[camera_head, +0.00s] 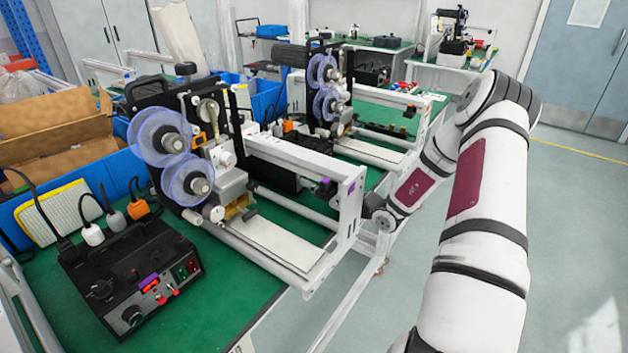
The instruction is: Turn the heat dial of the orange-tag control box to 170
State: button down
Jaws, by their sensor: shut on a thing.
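No orange tag can be made out. A dark control box (279,172) sits behind the white rail of the nearer machine, beside the second machine; the rail hides most of it, and its dial and tag do not show. A nearer black control box (128,262) at lower left carries a purple tag, a lit red display, knobs and red and green switches. My arm reaches from the lower right to the far side of the nearer machine's rail end. My gripper is hidden behind that frame, so its jaws and what they hold do not show.
The nearer coder machine (225,175) has blue translucent reels and a white rail toward my wrist. A second coder machine (330,95) stands behind it. Blue bins and a cardboard box (55,130) are at left. The grey floor (575,235) at right is clear.

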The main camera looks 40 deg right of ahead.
jog(key=m+p, duration=0.2)
jog(key=m, duration=0.3)
jog(key=m+p, duration=0.1)
jog(key=m, duration=0.5)
jog(key=shift+d+g, duration=0.15)
jog(key=shift+g, duration=0.15)
jog(key=m, duration=0.4)
jog(key=shift+m+y+p, duration=0.3)
jog(key=shift+y+p, duration=0.05)
jog(key=shift+y, duration=0.05)
jog(key=shift+f+m, duration=0.1)
jog(key=shift+m, duration=1.5)
jog(key=c, duration=1.6)
grip_release()
jog(key=shift+c, duration=0.2)
jog(key=shift+d, duration=0.1)
